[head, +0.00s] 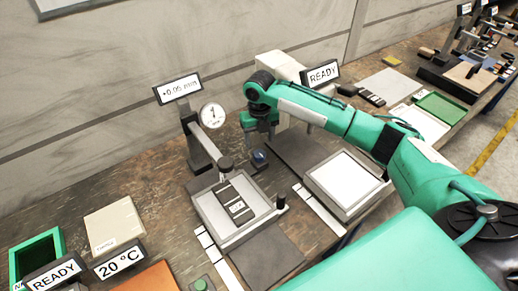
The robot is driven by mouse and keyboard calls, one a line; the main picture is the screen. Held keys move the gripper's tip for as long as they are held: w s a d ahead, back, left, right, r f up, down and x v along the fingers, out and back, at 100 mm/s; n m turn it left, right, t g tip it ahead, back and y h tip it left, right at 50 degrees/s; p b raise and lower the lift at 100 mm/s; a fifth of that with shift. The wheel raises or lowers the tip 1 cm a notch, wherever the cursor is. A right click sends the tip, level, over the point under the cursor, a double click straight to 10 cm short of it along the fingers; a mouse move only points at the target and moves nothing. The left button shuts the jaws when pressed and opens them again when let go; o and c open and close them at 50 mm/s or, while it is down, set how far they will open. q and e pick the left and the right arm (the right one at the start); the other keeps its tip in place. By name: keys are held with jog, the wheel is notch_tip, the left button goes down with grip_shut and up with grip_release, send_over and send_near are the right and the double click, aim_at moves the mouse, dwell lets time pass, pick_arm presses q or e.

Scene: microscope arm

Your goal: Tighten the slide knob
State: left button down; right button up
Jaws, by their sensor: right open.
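A dial-gauge stand (200,150) with a round dial (213,115) and a "+0.05 mm" display stands left of centre. Below it is a grey tray-like stage (207,212) with dark blocks on it. A dark round knob (226,164) is at the stage's far edge, and a black upright knob (281,202) at its right corner. I cannot tell which is the slide knob. A small blue-topped piece (260,157) sits right of the stand. My right gripper (260,143) points down just above and behind it, open. Whether they touch is unclear. My left gripper is out of view.
A pale panel in a grey frame (345,181) lies right of the stage. A "READY" display (321,74) stands behind my right arm. A green box (38,252) and a beige block (114,227) are at the left. A wall runs behind the bench.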

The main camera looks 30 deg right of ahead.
aim_at(260, 153)
notch_tip(260, 153, down, 6)
jog(key=shift+r+p, duration=0.25)
jog(key=shift+p, duration=0.2)
jog(key=shift+f, duration=0.45)
jog(key=shift+s, duration=0.1)
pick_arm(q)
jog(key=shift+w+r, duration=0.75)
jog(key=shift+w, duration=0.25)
pick_arm(e)
jog(key=c, duration=1)
